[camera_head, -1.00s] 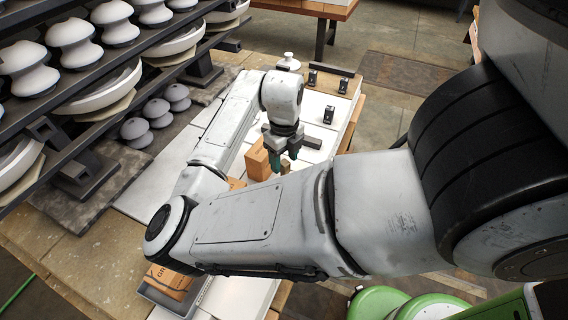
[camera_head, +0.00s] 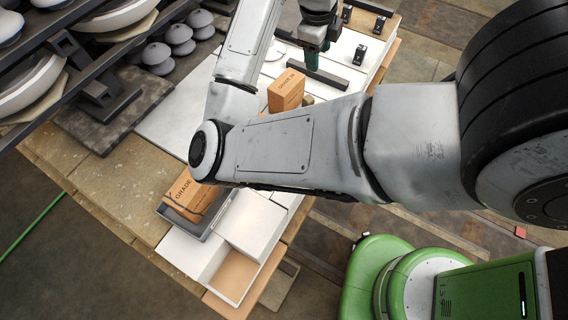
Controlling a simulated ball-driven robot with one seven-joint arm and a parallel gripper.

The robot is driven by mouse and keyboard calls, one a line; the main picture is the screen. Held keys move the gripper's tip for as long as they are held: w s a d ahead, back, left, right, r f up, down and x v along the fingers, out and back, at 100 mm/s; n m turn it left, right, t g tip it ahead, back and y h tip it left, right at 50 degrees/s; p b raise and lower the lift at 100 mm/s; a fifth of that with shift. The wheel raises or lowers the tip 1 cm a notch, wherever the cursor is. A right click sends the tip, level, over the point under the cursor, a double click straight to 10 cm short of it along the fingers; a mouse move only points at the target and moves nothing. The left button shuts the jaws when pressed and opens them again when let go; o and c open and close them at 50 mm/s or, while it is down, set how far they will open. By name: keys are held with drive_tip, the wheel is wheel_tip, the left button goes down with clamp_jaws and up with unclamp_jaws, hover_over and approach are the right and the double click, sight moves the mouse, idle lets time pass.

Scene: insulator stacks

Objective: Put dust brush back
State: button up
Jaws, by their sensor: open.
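My gripper (camera_head: 312,58) is at the top of the head view, with its greenish fingers pointing down over the white work surface. It is open and I see nothing between the fingers. A small tan-brown piece (camera_head: 307,100) shows beside the orange box, just above my arm's edge. It may be part of the dust brush, but my forearm hides whatever lies below it. I cannot make out the dust brush for certain anywhere else.
An orange box (camera_head: 286,91) stands upright on the white surface. Another orange box (camera_head: 197,196) lies in a grey tray (camera_head: 189,225) near an open white box (camera_head: 232,272) with a tan inside. A dark bar (camera_head: 328,77) lies beyond my arm. Insulator racks (camera_head: 100,85) fill the left.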

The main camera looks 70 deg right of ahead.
drive_tip(key=w+a+f+n+t+h, duration=0.15)
drive_tip(key=w+a+f+n, duration=0.25)
drive_tip(key=n, duration=0.8)
drive_tip(key=w+a+f+n+t+h, duration=0.1)
drive_tip(key=w+a+f+n+h, duration=0.2)
drive_tip(key=n, duration=0.9)
drive_tip(key=s+a+f+n+y, duration=0.2)
drive_tip(key=a+f+n, duration=0.2)
drive_tip(key=a, duration=0.3)
drive_tip(key=s+a+f+n+y, duration=0.2)
drive_tip(key=a+f+n, duration=0.3)
drive_tip(key=a, duration=0.2)
drive_tip(key=s+a+f+n+g+y, duration=0.1)
drive_tip(key=s+a+f+n+y, duration=0.2)
drive_tip(key=a, duration=0.4)
drive_tip(key=shift+s+a+f+n, duration=0.1)
drive_tip(key=shift+a+f+n, duration=0.05)
drive_tip(key=shift+f+n, duration=0.35)
drive_tip(key=shift+a+f+n, duration=0.15)
drive_tip(key=shift+f+n, duration=0.25)
drive_tip(key=shift+f, duration=0.1)
